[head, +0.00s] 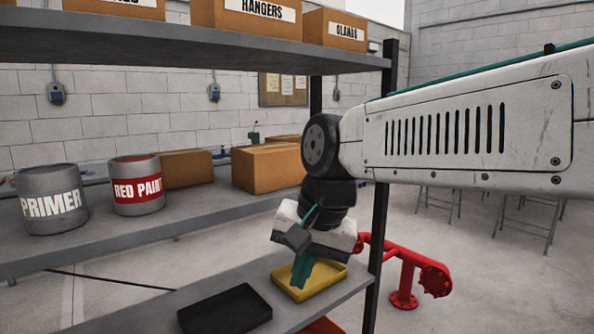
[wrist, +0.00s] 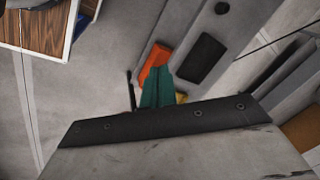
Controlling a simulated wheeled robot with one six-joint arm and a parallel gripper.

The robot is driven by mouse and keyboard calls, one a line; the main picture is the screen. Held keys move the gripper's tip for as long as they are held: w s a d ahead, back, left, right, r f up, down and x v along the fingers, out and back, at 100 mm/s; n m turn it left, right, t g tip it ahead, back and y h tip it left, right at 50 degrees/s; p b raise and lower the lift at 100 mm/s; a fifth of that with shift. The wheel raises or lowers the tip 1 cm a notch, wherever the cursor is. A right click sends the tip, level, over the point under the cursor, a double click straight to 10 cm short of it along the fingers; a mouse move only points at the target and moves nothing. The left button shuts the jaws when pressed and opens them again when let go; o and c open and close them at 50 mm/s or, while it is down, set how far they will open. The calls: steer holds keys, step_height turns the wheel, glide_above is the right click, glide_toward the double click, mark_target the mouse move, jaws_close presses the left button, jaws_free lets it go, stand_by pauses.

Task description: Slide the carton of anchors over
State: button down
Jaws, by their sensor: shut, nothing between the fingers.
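No label reading "anchors" can be made out on any carton. A plain brown carton (head: 265,167) sits on the middle shelf, left of my arm, with another brown carton (head: 187,168) behind it to the left. A brown shape at the right edge of the wrist view (wrist: 304,128) may be a carton. My gripper (head: 299,283) has teal fingers that are shut and empty, pointing down in front of the yellow tray (head: 322,277). It is below and right of the plain carton in the picture. The fingers also show in the wrist view (wrist: 160,88).
Primer (head: 51,200) and red paint (head: 137,185) cans stand on the middle shelf. Labelled cartons (head: 246,18) stand on the upper shelf. A black tray (head: 225,309) lies on the lower shelf. A dark shelf post (head: 380,200) stands beside my arm. Red pipework (head: 408,268) is beyond.

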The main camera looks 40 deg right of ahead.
steer(key=w+d+r+m+t, duration=0.3)
steer(key=w+d+r+m, duration=0.5)
steer(key=m, duration=0.5)
steer(key=w+d+r+m+t, duration=0.3)
steer(key=w+d+r+m, duration=0.45)
steer(key=d+m, duration=0.4)
steer(key=m, duration=0.2)
glide_toward(285, 179)
step_height(285, 179, down, 4)
steer(key=a, duration=0.1)
steer(key=w, duration=0.3)
steer(key=shift+w+h, duration=0.2)
steer(key=shift+h, duration=0.2)
steer(key=shift+w, duration=0.4)
